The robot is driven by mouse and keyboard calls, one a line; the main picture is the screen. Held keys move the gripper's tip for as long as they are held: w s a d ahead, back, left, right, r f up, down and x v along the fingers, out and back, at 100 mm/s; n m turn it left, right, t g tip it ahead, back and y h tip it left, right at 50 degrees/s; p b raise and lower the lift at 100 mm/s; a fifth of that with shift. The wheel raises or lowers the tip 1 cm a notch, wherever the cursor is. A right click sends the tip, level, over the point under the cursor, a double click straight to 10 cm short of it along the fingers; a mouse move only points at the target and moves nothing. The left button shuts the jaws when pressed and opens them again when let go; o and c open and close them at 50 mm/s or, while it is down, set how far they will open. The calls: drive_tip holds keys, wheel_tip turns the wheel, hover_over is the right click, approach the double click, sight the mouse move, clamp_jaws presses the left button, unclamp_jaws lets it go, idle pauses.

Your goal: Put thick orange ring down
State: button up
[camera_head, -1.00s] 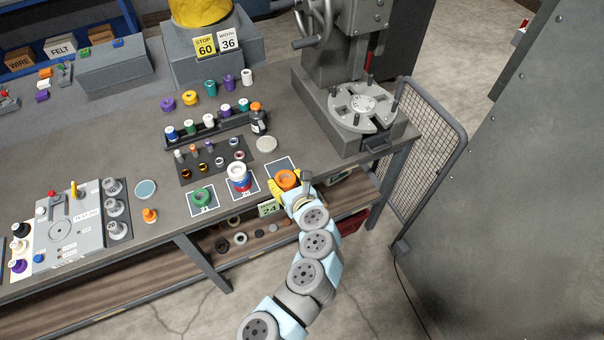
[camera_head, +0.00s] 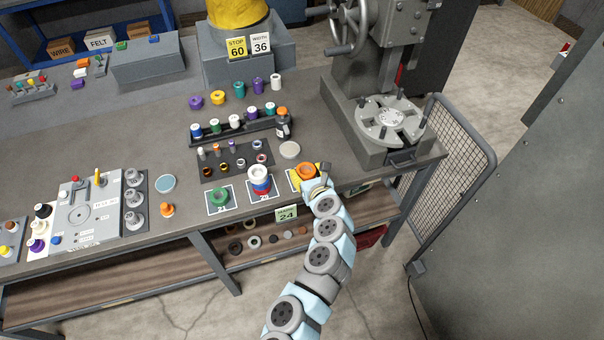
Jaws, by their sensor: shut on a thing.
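The thick orange ring (camera_head: 305,169) is at the front right of the bench, over the rightmost white-bordered dark card (camera_head: 294,182). My gripper (camera_head: 306,177), with yellow fingers, is shut on the ring from the front right. The gripper and wrist hide the ring's lower part and much of the card. I cannot tell whether the ring touches the card.
Left of the ring, a stack of white, red and blue rings (camera_head: 259,177) stands on the middle card, and a green ring (camera_head: 219,195) lies on the left card. A dark tray (camera_head: 235,160) of small parts is behind. A press base (camera_head: 385,145) stands at right.

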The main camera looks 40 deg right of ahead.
sight(302, 168)
drive_tip(key=shift+w+d+f+b, duration=0.15)
drive_tip(key=shift+w+d+f, duration=0.35)
drive_tip(key=shift+w+f, duration=0.45)
drive_tip(key=shift+w+d+f+b, duration=0.1)
drive_tip(key=shift+w+d+f, duration=0.55)
drive_tip(key=shift+f, duration=0.4)
drive_tip(key=shift+w+d+f+b, duration=0.15)
drive_tip(key=shift+w+d+f, duration=0.25)
drive_tip(key=shift+w+f, duration=0.6)
drive_tip(key=shift+w+d+f, duration=0.1)
drive_tip(key=shift+w+f, duration=0.1)
drive_tip(key=shift+f, duration=0.3)
drive_tip(key=shift+f+b, duration=0.65)
drive_tip(key=shift+f, duration=0.7)
drive_tip(key=shift+f, duration=0.2)
drive_tip(key=o, duration=1.2)
drive_tip(key=shift+o, duration=0.2)
